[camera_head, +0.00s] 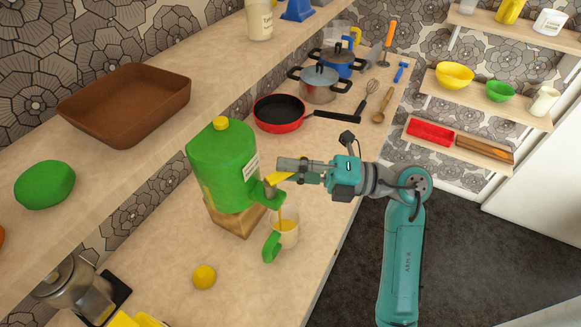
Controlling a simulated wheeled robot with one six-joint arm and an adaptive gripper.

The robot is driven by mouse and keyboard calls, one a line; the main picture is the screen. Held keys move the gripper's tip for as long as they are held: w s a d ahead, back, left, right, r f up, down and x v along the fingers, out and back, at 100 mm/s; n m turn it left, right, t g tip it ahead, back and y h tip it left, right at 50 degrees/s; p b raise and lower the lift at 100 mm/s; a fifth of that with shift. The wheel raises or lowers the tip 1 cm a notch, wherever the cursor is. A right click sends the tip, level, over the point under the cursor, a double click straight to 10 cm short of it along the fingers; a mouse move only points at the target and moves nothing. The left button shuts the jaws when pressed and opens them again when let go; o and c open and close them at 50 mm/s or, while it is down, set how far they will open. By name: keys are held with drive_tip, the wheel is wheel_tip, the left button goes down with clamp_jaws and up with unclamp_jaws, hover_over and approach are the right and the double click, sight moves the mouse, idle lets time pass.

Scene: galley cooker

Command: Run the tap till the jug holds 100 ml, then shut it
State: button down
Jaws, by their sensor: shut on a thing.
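A green dispenser (218,168) with a yellow cap stands on a wooden block (237,222). Its tap (268,192) faces right and has a yellow lever (277,179). My gripper (290,175) is at the lever from the right, shut on it. An orange stream (281,216) runs from the tap into the clear jug (291,238). The jug stands upright under the tap on the counter, its green handle turned toward the front. Some orange liquid shows inside; the level and any marks are too small to read.
A lemon (204,277) lies on the counter left of the jug. Behind the dispenser are a red frying pan (279,112), a steel pot (320,84) and several utensils. A shelf with a brown tray (126,101) runs above left.

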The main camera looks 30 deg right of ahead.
drive_tip(key=n+g, duration=0.1)
drive_tip(key=w+n+g+y, duration=0.1)
drive_tip(key=shift+g, duration=0.4)
drive_tip(key=shift+w+a+n+g+y, duration=0.15)
drive_tip(key=shift+n+g+y, duration=0.35)
drive_tip(key=shift+g, duration=0.5)
drive_tip(key=shift+w+a+n+g+y, duration=0.1)
drive_tip(key=shift+w+n+g+y, duration=0.15)
drive_tip(key=shift+n+g, duration=0.6)
drive_tip(key=shift+s, duration=0.1)
drive_tip(key=c, duration=1)
unclamp_jaws()
drive_tip(key=v, duration=1.2)
drive_tip(key=shift+d, duration=0.15)
